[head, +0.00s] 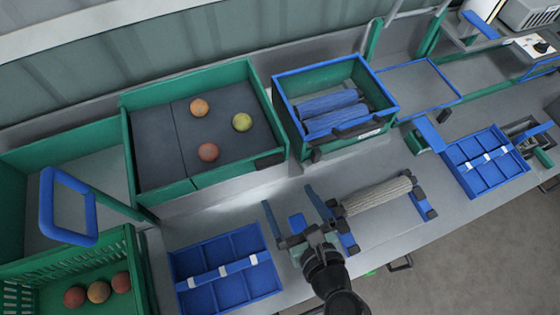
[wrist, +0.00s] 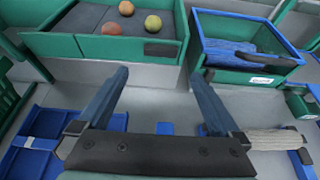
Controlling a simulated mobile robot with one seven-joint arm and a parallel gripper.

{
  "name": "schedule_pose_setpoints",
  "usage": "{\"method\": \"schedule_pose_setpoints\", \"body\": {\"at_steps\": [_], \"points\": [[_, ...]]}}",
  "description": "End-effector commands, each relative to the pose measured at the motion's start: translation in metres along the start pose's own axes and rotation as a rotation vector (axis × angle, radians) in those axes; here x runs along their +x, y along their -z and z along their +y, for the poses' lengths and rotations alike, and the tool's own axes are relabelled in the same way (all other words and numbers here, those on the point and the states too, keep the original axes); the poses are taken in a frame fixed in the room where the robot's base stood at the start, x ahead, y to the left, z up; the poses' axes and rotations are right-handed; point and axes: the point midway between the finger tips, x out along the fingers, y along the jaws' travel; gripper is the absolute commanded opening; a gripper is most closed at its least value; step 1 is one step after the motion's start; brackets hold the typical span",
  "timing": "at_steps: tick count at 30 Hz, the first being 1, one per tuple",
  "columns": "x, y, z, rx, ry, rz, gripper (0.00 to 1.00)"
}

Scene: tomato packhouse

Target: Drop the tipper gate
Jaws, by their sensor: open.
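I cannot tell for certain which part is the tipper gate. A blue loop-shaped frame (head: 68,238) stands at the far left, beside a green-walled bay. A green box (head: 195,187) with a dark floor holds three tomatoes, and it also shows in the wrist view (wrist: 60,46). A black block (head: 270,160) sits at its front right corner, also in the wrist view (wrist: 160,49). My gripper (head: 287,195) is open and empty over the grey bench, in front of that box. Its two blue fingers reach forward in the wrist view (wrist: 158,73), with nothing between them.
A blue-rimmed green bin (head: 388,92) with blue rollers and a black handle stands right of the box. A ribbed roller (head: 377,195) lies right of my gripper. Blue divided trays (head: 225,270) (head: 487,160) sit on both sides. A green crate (head: 68,257) holds tomatoes.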

Motion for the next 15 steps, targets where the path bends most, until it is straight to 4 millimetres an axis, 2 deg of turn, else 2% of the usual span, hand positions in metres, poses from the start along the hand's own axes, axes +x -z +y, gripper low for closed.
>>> {"method": "schedule_pose_setpoints", "body": {"at_steps": [9, 15], "points": [[0.066, -0.003, 0.0, -0.006, -0.001, -0.001, 1.0], [0.096, -0.002, 0.0, -0.008, -0.001, 0.0, 1.0]]}}
